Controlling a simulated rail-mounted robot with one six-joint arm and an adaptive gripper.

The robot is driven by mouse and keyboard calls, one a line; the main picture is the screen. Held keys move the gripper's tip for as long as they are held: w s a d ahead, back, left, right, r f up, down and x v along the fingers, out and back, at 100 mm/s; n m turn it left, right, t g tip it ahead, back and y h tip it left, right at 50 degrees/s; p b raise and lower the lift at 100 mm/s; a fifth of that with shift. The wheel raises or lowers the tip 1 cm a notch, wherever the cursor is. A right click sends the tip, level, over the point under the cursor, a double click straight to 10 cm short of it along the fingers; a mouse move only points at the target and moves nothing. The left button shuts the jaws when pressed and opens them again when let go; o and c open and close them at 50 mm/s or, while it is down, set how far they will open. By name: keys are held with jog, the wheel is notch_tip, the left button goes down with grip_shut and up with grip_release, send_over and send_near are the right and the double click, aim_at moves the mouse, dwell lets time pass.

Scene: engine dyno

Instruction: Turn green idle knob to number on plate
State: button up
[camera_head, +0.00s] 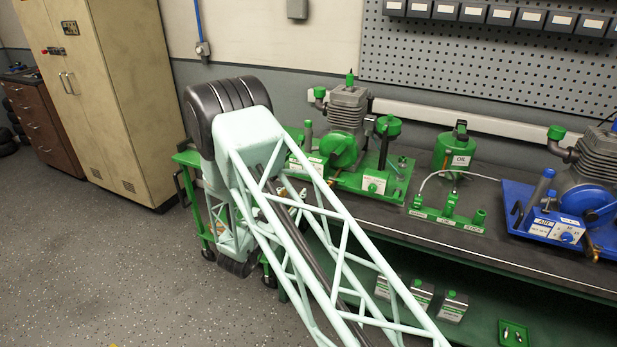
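The green engine unit (347,128) stands on a green base at the back of the bench, left of centre. A white plate (375,180) is on the front of its base, with a small green knob (372,188) on it. The knob's pointer and the plate's marks are too small to read. Another white plate (305,163) sits further left on the base, partly behind my arm, and its text cannot be read. My pale green lattice arm crosses the picture in front of the bench. My gripper is not visible.
A green oil can (453,153) and a green rack (447,217) stand right of the green engine. A blue engine unit (587,190) is at far right. The dark benchtop (480,255) is clear along its front edge. Labelled boxes (453,305) sit on the lower shelf.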

jog(key=b+x, duration=0.1)
jog(key=x, duration=1.2)
jog(key=shift+b, duration=0.3)
jog(key=c, duration=0.8)
